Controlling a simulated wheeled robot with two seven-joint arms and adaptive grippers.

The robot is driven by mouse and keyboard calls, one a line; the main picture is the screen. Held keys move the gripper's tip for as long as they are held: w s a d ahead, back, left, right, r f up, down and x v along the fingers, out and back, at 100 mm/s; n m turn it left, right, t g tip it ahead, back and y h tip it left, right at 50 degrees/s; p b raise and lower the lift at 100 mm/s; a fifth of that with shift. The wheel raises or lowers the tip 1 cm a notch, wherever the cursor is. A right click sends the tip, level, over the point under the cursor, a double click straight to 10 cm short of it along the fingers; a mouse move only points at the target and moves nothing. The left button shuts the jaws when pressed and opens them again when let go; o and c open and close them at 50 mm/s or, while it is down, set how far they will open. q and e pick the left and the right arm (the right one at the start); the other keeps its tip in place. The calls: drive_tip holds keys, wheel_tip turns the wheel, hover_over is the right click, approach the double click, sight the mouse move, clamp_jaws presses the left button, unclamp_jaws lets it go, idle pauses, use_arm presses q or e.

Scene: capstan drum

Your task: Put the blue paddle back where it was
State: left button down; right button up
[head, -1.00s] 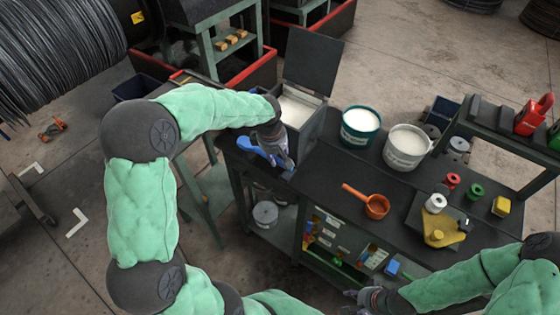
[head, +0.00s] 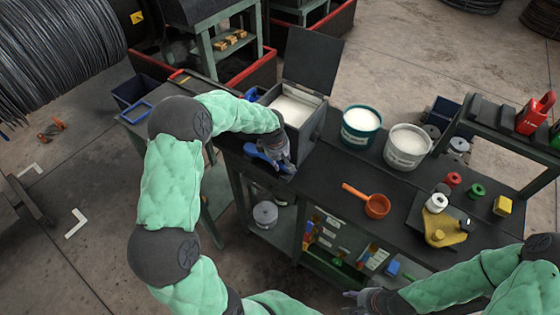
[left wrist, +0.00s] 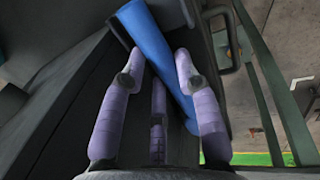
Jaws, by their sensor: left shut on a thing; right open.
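The blue paddle (head: 260,154) is at the left end of the dark bench, in front of the open-lidded box of white powder (head: 297,104). My left gripper (head: 279,158) is shut on it and partly hides it. In the left wrist view the blue handle (left wrist: 152,48) runs slanting between the fingers (left wrist: 158,85), close above or on a dark surface; I cannot tell whether it touches. My right gripper (head: 359,299) is open and empty at the bottom, in front of the bench.
A teal tub (head: 361,126) and a white tub (head: 406,147) stand right of the box. An orange ladle (head: 376,206) lies on the bench. A yellow tool (head: 439,228) and small spools are farther right. A blue outlined frame (head: 137,112) is on a low surface at left.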

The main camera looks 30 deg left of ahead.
use_arm(q)
drive_tip(key=shift+f+b, duration=0.35)
drive_tip(key=shift+b, duration=0.15)
drive_tip(key=shift+f, duration=0.1)
drive_tip(key=c, duration=0.9)
unclamp_jaws()
drive_tip(key=shift+r+p, duration=0.7)
drive_tip(key=shift+r, duration=0.1)
wheel_tip(320, 180, up, 11)
drive_tip(key=s, duration=0.2)
drive_tip(key=shift+s+p, duration=0.2)
drive_tip(key=shift+p, duration=0.15)
drive_tip(key=shift+r, duration=0.1)
